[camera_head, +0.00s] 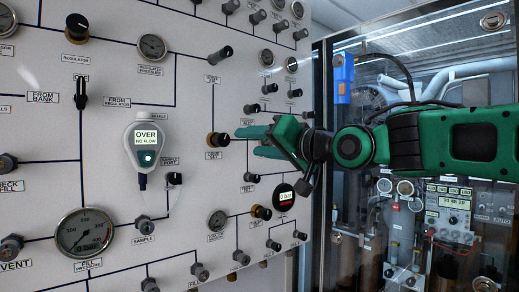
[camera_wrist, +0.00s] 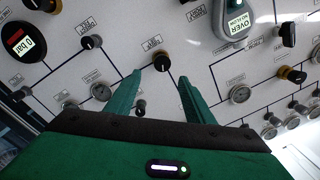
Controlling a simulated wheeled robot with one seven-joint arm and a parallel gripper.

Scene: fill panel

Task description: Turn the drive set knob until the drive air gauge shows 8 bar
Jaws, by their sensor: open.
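A black knob with a gold base (camera_head: 217,139) stands on the panel above a small label ending in "SET", apparently the drive set knob. My gripper (camera_head: 246,142) is open just to its right, green fingers pointing at it. In the wrist view the same knob (camera_wrist: 162,63) shows between and beyond the fingertips of my gripper (camera_wrist: 158,78), with no visible contact. A round digital gauge (camera_head: 286,196) with a black and red face stands below right; it also shows in the wrist view (camera_wrist: 25,43), reading 0 bar. I cannot read which gauge is labelled drive air.
A handheld meter (camera_head: 146,140) reading "OVER NO FLOW" sits left of the knob. A large dial (camera_head: 84,233) is at lower left. A glazed cabinet (camera_head: 440,75) stands right.

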